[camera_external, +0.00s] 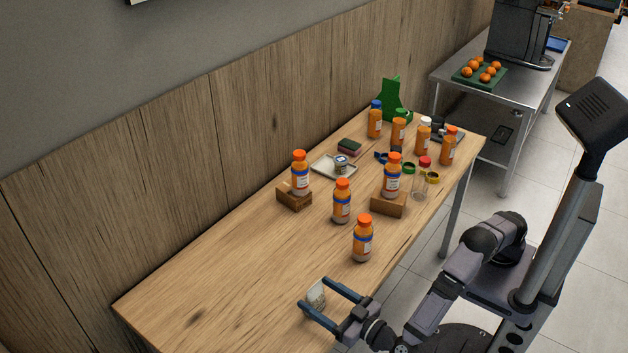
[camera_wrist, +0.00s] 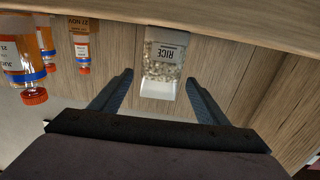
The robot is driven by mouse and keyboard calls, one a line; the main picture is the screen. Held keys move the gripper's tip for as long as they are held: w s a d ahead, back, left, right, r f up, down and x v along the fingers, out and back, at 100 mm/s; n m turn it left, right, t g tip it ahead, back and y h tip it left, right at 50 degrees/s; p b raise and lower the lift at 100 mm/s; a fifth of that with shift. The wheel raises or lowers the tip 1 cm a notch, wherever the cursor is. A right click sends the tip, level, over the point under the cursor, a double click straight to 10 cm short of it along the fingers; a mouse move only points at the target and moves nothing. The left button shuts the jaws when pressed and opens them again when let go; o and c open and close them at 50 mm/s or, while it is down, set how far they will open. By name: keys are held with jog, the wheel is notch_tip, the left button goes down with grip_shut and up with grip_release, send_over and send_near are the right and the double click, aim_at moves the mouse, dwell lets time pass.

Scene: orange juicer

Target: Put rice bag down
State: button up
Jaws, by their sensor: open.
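The rice bag (camera_external: 316,296) is a small pale packet near the front edge of the wooden table (camera_external: 215,285). In the wrist view the rice bag (camera_wrist: 163,62) shows its RICE label, upside down in the picture, and grains through a clear part. My gripper (camera_external: 317,300) is open, with one finger on each side of the bag. In the wrist view my gripper's fingers (camera_wrist: 157,80) are spread wide, with visible gaps to the bag on both sides. The bag appears to rest on the table, though its underside is hidden.
An orange juice bottle (camera_external: 362,238) stands on the table beyond the bag, with several more bottles further back. Two wooden blocks (camera_external: 388,202) (camera_external: 294,197) carry bottles. A tray (camera_external: 325,168) lies near the wall. The table's left part is clear.

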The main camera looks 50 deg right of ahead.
jog(key=shift+w, duration=1.1)
jog(key=c, duration=1.2)
jog(key=shift+c, duration=0.2)
notch_tip(320, 180, up, 10)
jog(key=shift+p, duration=0.4)
notch_tip(320, 180, up, 22)
jog(key=p, duration=2.2)
jog(key=shift+r, duration=0.25)
